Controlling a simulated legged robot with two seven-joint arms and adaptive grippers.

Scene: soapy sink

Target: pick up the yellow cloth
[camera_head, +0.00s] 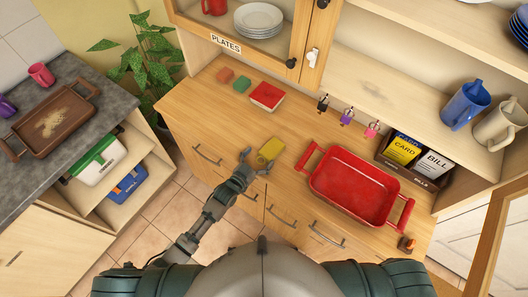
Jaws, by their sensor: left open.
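A small yellow cloth (271,149) lies on the wooden counter near its front edge, in the middle of the head view. My left gripper (257,161) is at the cloth's near left side, its fingers spread and pointing at it. The fingers are open and hold nothing. I cannot tell whether a fingertip touches the cloth. My right gripper is not in view.
A large red tray (313,158) with handles stands right of the cloth. A red-topped box (267,96), a green block (242,85) and an orange block (225,75) lie behind it. The counter left of the cloth is clear.

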